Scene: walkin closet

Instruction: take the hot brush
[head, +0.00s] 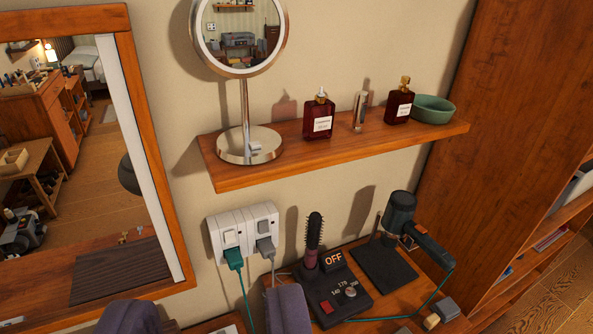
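The hot brush (313,239) stands upright, dark bristles up, in a black base station (336,294) on the wooden shelf below the mirror shelf. The station has a display reading "OFF", a red switch and a knob with numbers around it. My gripper (208,305) shows at the bottom edge as two grey-purple fingers set wide apart. It is open, with nothing seen between the fingers. It is left of and nearer than the brush, apart from it in the picture. The right finger hides part of the station's left side.
A dark hair dryer (401,214) stands on a black stand right of the brush, with a teal cable. A wall socket (243,228) holds a teal and a grey plug. The upper shelf (340,157) carries a round mirror (240,38), bottles and a green bowl (433,108).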

